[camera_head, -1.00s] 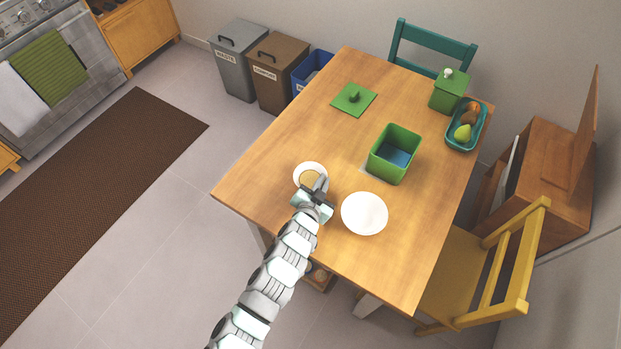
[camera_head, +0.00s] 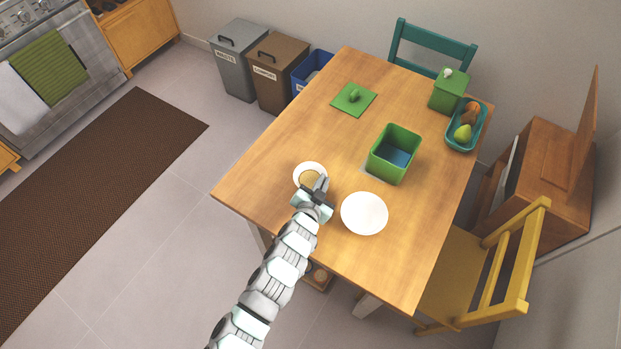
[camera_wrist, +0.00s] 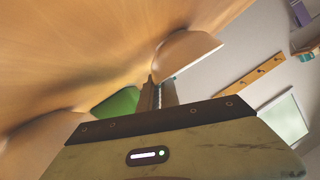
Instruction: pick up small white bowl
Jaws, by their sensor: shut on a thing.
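The small white bowl (camera_head: 299,174) stands near the table's left edge in the head view, with a tan patch showing inside it. My gripper (camera_head: 321,185) is shut on the bowl's right rim. In the wrist view the bowl (camera_wrist: 188,50) shows beside the fingertips of my gripper (camera_wrist: 156,92), at the table surface. The gripper hides part of the bowl's near right side.
A white plate (camera_head: 364,214) lies close to the right of my gripper. An open green box (camera_head: 394,154), a green lid (camera_head: 353,98), a green canister (camera_head: 449,92) and a teal fruit dish (camera_head: 467,128) stand farther back. Clear wood (camera_head: 255,165) lies left.

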